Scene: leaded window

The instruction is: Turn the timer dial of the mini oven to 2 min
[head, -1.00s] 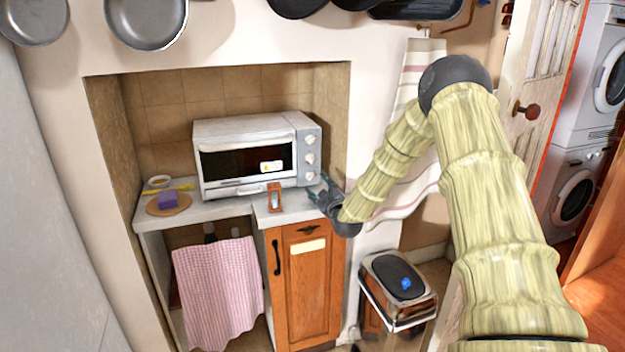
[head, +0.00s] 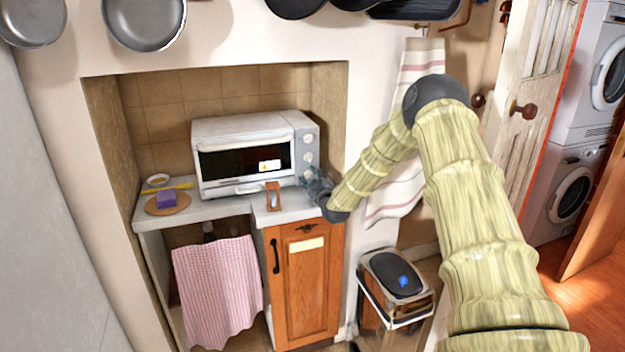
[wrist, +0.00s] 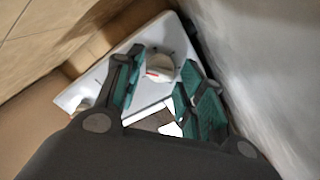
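The mini oven (head: 245,130) is white and stands in the tiled alcove. Its right-hand panel carries a column of round dials; the upper dial (head: 308,139) and middle dial (head: 308,157) show clearly. My gripper (head: 314,181) is at the panel's lower end and partly hides the lowest dial. In the wrist view a white dial (wrist: 158,64) with a red mark lies between the spread teal-padded fingers of my gripper (wrist: 160,72). The fingers are open, apart on either side of the dial; contact cannot be told. Its scale is too blurred to read.
A small wood-framed sand timer (head: 273,196) stands on the counter (head: 228,207) before the oven. The alcove's right wall (wrist: 255,50) is close beside my gripper. A bin (head: 397,285) stands below.

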